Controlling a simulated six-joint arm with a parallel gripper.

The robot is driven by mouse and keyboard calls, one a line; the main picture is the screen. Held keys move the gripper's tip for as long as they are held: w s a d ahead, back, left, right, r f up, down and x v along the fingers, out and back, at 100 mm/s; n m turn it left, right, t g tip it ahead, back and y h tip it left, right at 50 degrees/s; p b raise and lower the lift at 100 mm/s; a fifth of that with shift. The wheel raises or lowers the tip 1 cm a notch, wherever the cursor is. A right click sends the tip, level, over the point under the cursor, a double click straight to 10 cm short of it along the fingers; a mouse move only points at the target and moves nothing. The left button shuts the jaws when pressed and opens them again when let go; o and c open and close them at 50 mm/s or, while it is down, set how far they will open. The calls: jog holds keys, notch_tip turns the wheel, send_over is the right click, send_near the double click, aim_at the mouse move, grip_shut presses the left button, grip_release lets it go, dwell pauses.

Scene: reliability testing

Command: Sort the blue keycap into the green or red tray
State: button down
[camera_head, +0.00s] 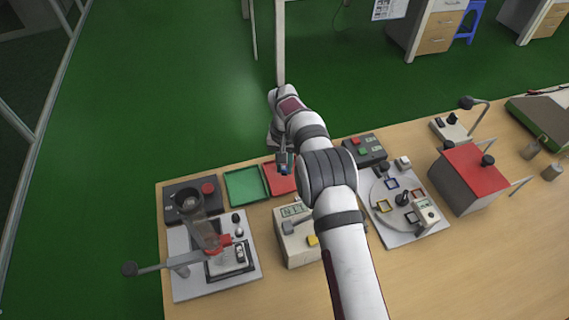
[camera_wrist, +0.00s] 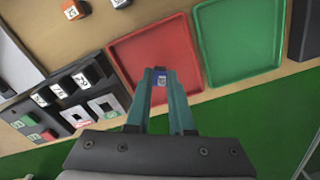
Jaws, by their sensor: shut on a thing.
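My gripper (camera_head: 284,162) reaches down over the red tray in the head view.
A press fixture (camera_head: 213,246) with a lever stands left of the trays. A box with a display (camera_head: 296,238) stands in front of them. A button box (camera_head: 366,151) and round turntable (camera_head: 403,205) lie to the right. Green floor lies beyond the table edge.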

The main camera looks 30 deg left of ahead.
aim_at(285, 168)
jog(key=shift+f, duration=0.5)
dwell(0.3)
jog(key=c, duration=0.7)
grip_release()
jog(key=shift+r, duration=3)
